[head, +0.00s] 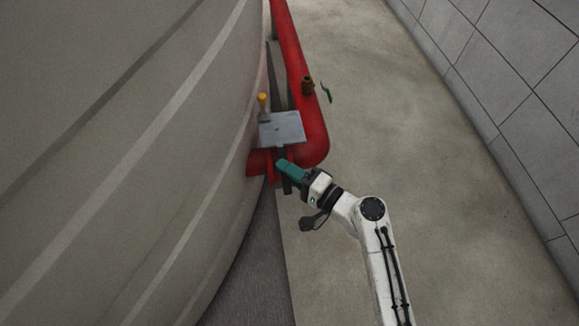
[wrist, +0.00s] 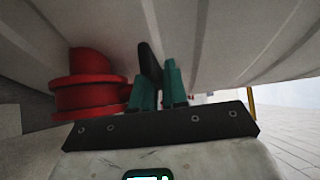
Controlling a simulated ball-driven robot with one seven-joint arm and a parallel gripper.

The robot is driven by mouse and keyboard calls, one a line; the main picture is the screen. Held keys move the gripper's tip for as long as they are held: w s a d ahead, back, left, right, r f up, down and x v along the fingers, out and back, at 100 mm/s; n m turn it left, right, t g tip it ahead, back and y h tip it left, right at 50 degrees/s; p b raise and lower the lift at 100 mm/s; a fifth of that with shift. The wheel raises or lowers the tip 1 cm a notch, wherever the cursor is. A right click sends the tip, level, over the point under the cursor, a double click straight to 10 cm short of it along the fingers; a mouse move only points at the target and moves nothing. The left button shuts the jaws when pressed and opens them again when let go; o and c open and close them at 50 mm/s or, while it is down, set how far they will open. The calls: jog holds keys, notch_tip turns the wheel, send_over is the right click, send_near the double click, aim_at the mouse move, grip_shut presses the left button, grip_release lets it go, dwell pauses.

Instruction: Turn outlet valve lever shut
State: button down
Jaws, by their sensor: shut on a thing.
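The outlet valve lever is a dark flat bar (wrist: 150,65), standing upright between the two green fingers of my gripper (wrist: 155,85) in the wrist view. My gripper is shut on it. In the head view my gripper (head: 282,166) is at the lower end of the red pipe, just below a grey plate, beside the tank. A dark bar (head: 283,154) shows there above and below the fingers. The valve body is mostly hidden by the plate and my gripper. A red flanged pipe piece (wrist: 85,95) is left of the fingers in the wrist view.
The large pale tank (head: 120,150) fills the left. The grey plate (head: 282,129) and a yellow-topped fitting (head: 262,100) sit above my gripper. The floor (head: 430,200) to the right is clear up to a block wall.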

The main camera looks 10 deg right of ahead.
jog(key=shift+s+a, duration=0.15)
jog(key=shift+a, duration=0.45)
jog(key=c, duration=1.4)
grip_release()
jog(key=shift+a, duration=0.25)
jog(key=shift+o, duration=0.8)
jog(key=shift+d, duration=0.15)
jog(key=shift+d, duration=0.1)
jog(key=shift+s+d, duration=0.1)
jog(key=shift+d, duration=0.1)
jog(key=p+v, duration=0.2)
jog(key=v, duration=0.8)
